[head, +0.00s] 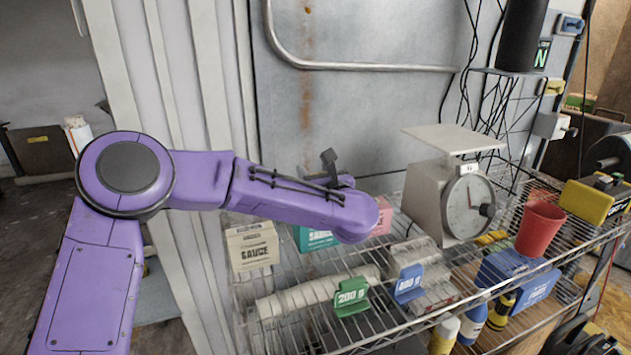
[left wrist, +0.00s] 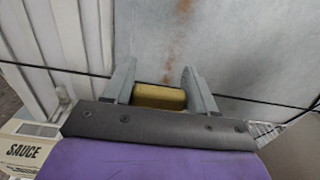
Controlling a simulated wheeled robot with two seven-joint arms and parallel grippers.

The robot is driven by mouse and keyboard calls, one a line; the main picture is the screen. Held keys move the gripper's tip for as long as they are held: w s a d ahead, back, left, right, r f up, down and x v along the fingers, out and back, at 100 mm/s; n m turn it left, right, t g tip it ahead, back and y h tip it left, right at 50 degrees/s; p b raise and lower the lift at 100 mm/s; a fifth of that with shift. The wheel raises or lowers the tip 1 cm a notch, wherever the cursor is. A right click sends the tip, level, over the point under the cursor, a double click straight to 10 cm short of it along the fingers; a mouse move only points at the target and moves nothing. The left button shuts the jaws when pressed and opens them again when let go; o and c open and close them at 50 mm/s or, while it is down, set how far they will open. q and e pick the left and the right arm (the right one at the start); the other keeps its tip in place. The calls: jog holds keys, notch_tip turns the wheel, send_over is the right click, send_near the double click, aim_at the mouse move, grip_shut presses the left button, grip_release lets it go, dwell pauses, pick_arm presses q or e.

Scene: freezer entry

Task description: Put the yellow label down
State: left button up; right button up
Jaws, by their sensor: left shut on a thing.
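My left gripper (left wrist: 157,84) is shut on the yellow label (left wrist: 159,97). The label shows in the left wrist view as a small yellow block between the two grey fingers, with any printing on it out of sight. In the head view my purple left arm reaches in from the left over the wire shelf (head: 295,343). My right gripper is not in view.
A green "200 g" label (head: 351,296) and a blue "400 g" label (head: 408,284) stand at the shelf front. A sauce box (head: 251,246), a dial scale (head: 446,200) and a red cup (head: 541,228) stand on the shelf. A metal wall rises behind.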

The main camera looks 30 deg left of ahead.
pick_arm(q)
jog(key=shift+a+f, duration=0.15)
jog(key=shift+a, duration=0.05)
jog(key=f, duration=0.2)
jog(key=w+f+p, duration=0.1)
jog(key=f, duration=0.1)
jog(key=shift+a, duration=0.2)
jog(key=shift+s, duration=0.1)
jog(key=shift+s, duration=0.1)
jog(key=shift+f, duration=0.15)
jog(key=o, duration=1.2)
